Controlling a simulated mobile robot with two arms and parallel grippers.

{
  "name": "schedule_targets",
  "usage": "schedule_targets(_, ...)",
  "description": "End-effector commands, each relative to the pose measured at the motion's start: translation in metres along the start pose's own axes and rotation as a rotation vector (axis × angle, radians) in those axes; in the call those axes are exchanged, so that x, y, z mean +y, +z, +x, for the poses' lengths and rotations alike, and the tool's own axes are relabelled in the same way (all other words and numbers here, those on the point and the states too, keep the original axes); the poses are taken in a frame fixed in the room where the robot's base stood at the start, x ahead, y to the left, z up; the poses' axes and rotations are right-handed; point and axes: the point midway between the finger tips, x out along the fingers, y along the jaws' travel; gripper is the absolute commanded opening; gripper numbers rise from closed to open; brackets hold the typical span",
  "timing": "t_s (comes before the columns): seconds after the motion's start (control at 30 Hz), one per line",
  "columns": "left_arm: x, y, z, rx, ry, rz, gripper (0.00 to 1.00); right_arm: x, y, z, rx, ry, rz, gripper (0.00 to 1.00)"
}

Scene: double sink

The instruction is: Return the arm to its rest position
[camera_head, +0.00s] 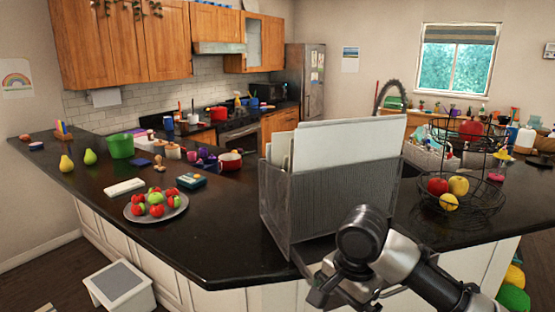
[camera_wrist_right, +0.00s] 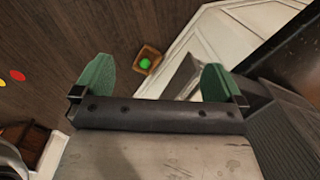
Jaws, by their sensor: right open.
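My right arm (camera_head: 395,262) comes in from the lower right in the head view, bent in front of the counter's near edge. My right gripper (camera_wrist_right: 158,83) shows in the right wrist view with its two green fingertips wide apart and nothing between them. It points down toward the wooden floor (camera_wrist_right: 120,25) beside the white counter base (camera_wrist_right: 225,50). My left arm and gripper are not in view.
A mesh file holder (camera_head: 325,200) with papers stands at the counter edge close behind my right arm. A wire fruit basket (camera_head: 460,205) is to the right. A plate of fruit (camera_head: 178,209) lies left. A white step stool (camera_head: 120,288) stands on the floor.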

Motion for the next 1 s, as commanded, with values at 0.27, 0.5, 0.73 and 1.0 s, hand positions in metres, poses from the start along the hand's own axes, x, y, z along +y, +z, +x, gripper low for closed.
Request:
schedule_targets(0.27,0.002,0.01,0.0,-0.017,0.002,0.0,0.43,0.015,0.04,0.064,-0.063,-0.113,-0.301,1.0)
schedule_targets(0.5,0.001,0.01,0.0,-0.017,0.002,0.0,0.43,0.048,0.075,0.118,-0.05,-0.276,-0.584,1.0)
schedule_targets(0.73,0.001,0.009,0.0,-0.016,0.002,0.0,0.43,0.102,0.088,0.154,0.059,-0.347,-0.766,1.0)
schedule_targets(1.0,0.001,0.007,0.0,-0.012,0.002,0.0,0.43,0.181,0.085,0.177,0.211,-0.252,-0.917,1.0)
